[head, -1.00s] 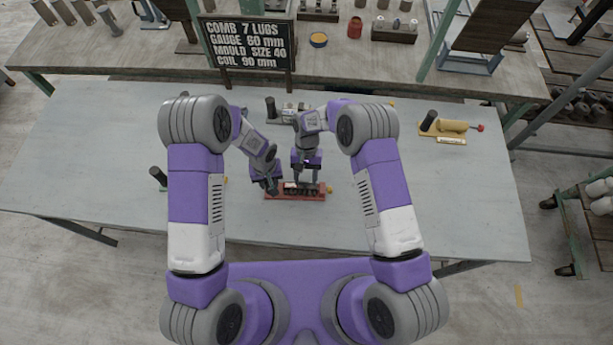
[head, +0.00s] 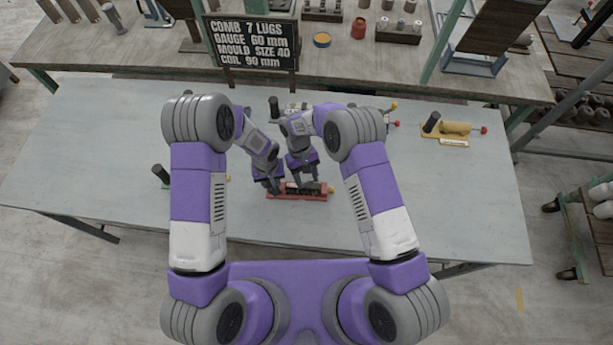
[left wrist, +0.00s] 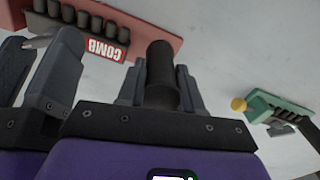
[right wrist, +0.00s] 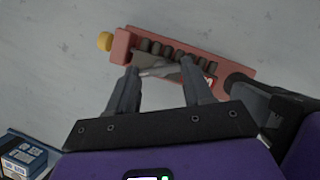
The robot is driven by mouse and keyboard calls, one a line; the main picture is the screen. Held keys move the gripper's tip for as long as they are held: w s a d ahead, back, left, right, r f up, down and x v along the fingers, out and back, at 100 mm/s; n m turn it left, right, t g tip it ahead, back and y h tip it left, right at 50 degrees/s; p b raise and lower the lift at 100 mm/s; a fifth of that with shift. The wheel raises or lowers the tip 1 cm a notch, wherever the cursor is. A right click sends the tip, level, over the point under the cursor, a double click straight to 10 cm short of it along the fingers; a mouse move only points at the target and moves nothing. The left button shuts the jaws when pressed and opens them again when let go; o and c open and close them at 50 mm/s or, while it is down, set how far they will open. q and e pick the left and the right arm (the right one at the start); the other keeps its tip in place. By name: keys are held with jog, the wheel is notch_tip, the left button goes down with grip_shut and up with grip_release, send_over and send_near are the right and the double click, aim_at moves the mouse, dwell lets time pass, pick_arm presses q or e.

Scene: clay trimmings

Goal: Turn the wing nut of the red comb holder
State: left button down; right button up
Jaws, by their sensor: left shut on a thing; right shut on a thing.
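The red comb holder (head: 297,197) lies on the table in front of me. In the right wrist view the red comb holder (right wrist: 222,64) shows a row of dark lugs and a yellow knob (right wrist: 105,41) at its left end. My left gripper (head: 272,188) is shut on its black upright handle (left wrist: 161,78), at the holder's left end in the head view. My right gripper (head: 309,184) is over the holder's middle. Its fingers stand around a silvery wing nut (right wrist: 163,71), which they partly hide. The COMB label (left wrist: 104,49) shows in the left wrist view.
A yellow holder (head: 455,129) stands at the right of the table. A green holder with a black handle (head: 160,174) is at the left, close to my left arm. Other holders stand behind my grippers. A sign board (head: 250,43) stands at the back. The front right of the table is clear.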

jog(key=o, duration=1.1)
jog(key=shift+c, duration=0.2)
jog(key=v, duration=1.2)
